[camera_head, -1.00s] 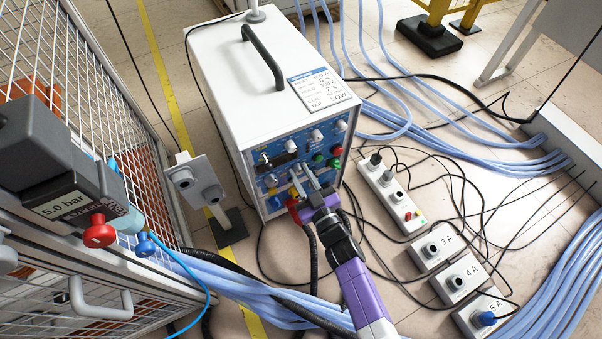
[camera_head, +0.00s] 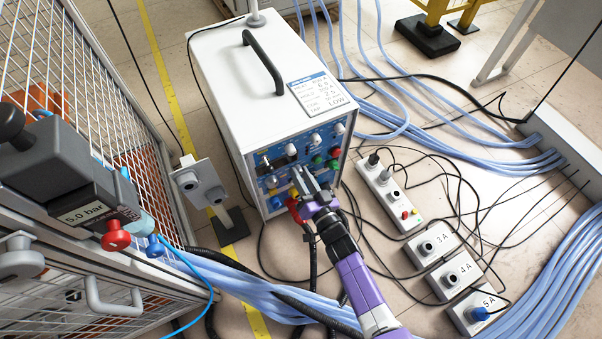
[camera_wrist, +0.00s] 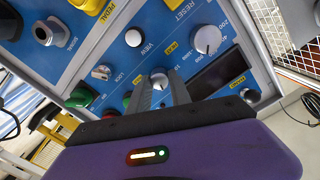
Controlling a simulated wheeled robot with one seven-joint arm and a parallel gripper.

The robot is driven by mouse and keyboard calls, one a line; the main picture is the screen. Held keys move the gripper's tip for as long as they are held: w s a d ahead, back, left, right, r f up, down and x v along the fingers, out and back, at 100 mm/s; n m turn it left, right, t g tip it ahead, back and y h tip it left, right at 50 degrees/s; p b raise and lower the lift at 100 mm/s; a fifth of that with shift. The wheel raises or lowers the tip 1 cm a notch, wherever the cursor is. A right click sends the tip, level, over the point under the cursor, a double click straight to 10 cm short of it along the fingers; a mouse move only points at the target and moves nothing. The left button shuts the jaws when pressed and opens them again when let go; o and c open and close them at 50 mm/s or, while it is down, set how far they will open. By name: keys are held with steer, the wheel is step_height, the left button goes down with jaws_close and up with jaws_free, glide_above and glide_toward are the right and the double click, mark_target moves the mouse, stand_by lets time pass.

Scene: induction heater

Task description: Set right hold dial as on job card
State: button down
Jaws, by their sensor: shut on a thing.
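The induction heater (camera_head: 246,85) is a white upright box with a blue control panel. The job card (camera_head: 321,94) lies on its top; its small text is only partly readable, with "LOW" at the bottom. My gripper (camera_head: 304,179) reaches the panel's lower middle and hides part of it. In the wrist view my gripper (camera_wrist: 160,88) has its fingers shut on a round dial (camera_wrist: 159,76) with a pale face. Its label and setting cannot be read. Another white dial (camera_wrist: 207,39) with a numbered scale sits above right, clear of the fingers.
Red and green buttons (camera_head: 334,152) sit at the panel's right. A pressure regulator marked 5.0 bar (camera_head: 82,213) and a mesh cage (camera_head: 120,130) are further left. Blue hoses (camera_head: 265,295) and cables cross the floor.

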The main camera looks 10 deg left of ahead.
steer(key=shift+m, duration=0.5)
steer(key=c, duration=1.2)
jaws_free()
steer(key=shift+d, duration=0.1)
steer(key=p+v, duration=0.4)
steer(key=v, duration=0.3)
steer(key=shift+s+d, duration=0.15)
steer(key=shift+s, duration=0.2)
